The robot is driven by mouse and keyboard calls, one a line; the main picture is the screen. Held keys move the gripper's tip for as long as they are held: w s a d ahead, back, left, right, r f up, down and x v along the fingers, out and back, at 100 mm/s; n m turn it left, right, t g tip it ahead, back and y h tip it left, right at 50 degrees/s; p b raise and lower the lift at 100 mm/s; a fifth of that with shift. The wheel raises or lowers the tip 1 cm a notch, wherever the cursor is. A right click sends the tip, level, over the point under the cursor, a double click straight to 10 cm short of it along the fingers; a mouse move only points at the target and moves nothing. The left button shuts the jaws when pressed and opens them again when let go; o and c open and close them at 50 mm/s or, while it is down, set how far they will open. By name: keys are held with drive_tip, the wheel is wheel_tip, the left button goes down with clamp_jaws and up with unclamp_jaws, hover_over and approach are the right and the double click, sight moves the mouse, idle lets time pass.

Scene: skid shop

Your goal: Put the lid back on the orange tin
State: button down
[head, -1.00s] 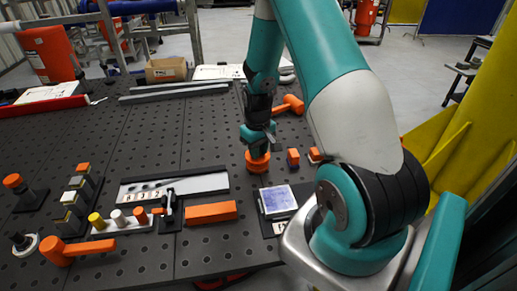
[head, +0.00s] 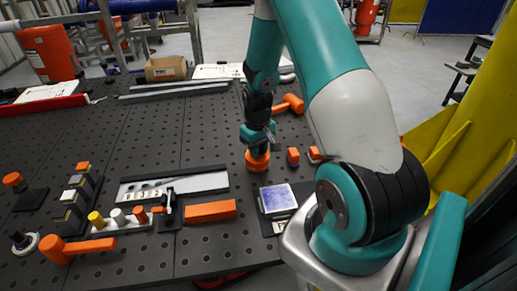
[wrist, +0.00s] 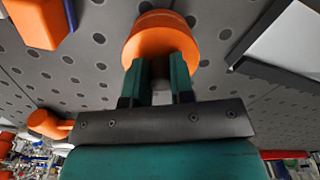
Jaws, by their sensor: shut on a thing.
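My gripper (head: 257,148) points down and is shut on the orange lid, on the right part of the perforated table. In the head view the round orange shape (head: 257,161) lies right under the fingers. In the wrist view the fingers (wrist: 160,75) meet the near side of the round orange lid (wrist: 160,38). The tin is not clearly told apart from the lid; both are orange. I cannot tell whether the lid sits fully on the tin or is a little above it.
Two small orange blocks (head: 293,157) (head: 315,154) stand just right of my gripper. An orange mallet (head: 290,104) lies behind.

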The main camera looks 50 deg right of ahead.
drive_tip(key=shift+c, duration=2.1)
unclamp_jaws()
drive_tip(key=shift+r+p, duration=2.75)
drive_tip(key=shift+r, duration=0.8)
drive_tip(key=shift+c, duration=0.4)
clamp_jaws()
